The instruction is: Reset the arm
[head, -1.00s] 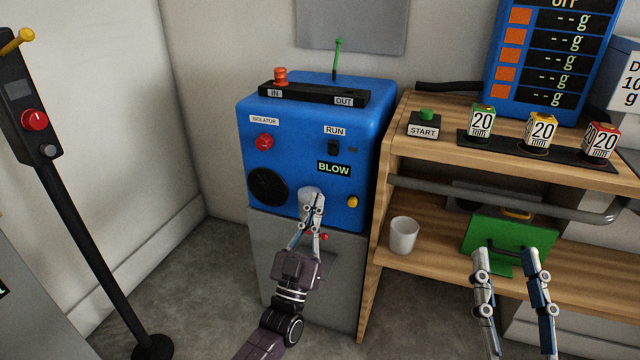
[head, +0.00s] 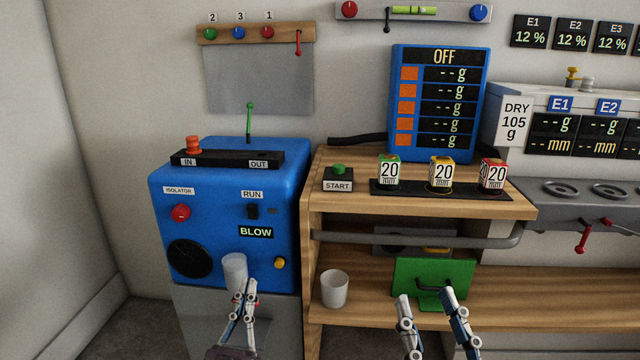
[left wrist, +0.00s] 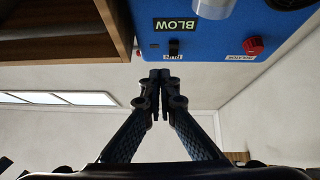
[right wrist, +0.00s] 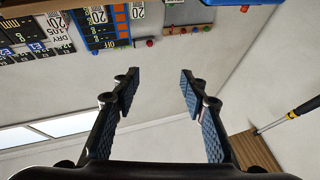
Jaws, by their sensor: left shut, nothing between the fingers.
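My left gripper (head: 247,286) is in front of the blue blower machine (head: 200,215), just below a pale cylinder (head: 235,268) on its front. Its fingers are together and empty; they also show closed in the left wrist view (left wrist: 160,74). I cannot tell whether the fingertips touch the cylinder. My right gripper (head: 428,296) is in front of the green box (head: 462,276) under the bench top. Its fingers are apart with nothing between them, as the right wrist view (right wrist: 160,74) also shows.
The wooden bench (head: 440,205) carries a START button (head: 338,178) and three numbered blocks (head: 440,174). A grey rail (head: 400,238) runs along its front. A white cup (head: 334,288) stands on the lower shelf. The blue OFF display (head: 440,100) stands behind.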

